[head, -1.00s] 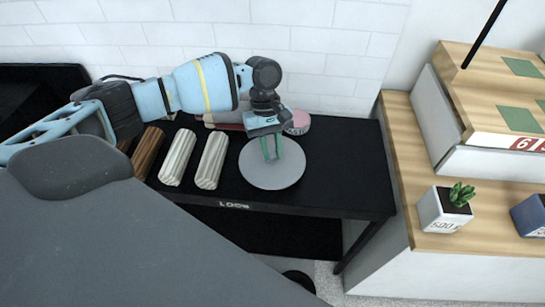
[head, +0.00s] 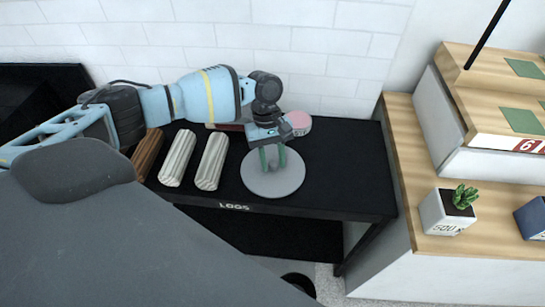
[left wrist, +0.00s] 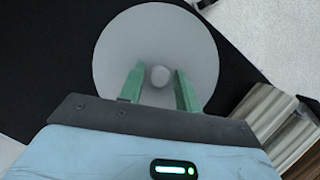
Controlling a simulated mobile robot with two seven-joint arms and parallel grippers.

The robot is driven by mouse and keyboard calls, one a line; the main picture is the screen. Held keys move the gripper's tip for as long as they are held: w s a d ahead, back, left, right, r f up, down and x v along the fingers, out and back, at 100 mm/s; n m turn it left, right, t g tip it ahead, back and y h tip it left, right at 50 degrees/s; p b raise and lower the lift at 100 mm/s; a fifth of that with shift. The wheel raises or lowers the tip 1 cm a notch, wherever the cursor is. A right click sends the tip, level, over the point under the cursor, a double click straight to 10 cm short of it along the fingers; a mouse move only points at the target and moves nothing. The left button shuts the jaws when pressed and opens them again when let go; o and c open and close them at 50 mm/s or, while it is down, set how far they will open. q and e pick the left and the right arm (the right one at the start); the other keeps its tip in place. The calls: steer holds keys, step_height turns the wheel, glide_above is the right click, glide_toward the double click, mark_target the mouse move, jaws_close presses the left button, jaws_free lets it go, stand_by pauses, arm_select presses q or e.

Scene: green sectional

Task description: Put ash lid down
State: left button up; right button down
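The ash lid (head: 273,183) is a round grey disc with a small knob. It lies flat on the black table (head: 345,170) near its front edge. In the left wrist view the lid (left wrist: 120,50) shows from above with its knob (left wrist: 160,76) in the middle. My left gripper (head: 273,158) is over the lid with its green fingers apart. In the left wrist view, the fingers (left wrist: 159,88) stand on either side of the knob, with a gap on both sides. My right gripper is in neither view.
Two pale logs (head: 211,162) and a brown log (head: 147,153) lie left of the lid. A pink-topped round item (head: 298,122) stands behind it. The table's right part is clear. A wooden shelf (head: 400,150) with a potted plant (head: 447,210) stands at the right.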

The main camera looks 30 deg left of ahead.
arm_select(q)
steer(key=shift+o, duration=0.7)
steer(key=shift+r, duration=0.15)
steer(key=v, duration=1.2)
steer(key=shift+p, duration=0.4)
steer(key=shift+s, duration=0.1)
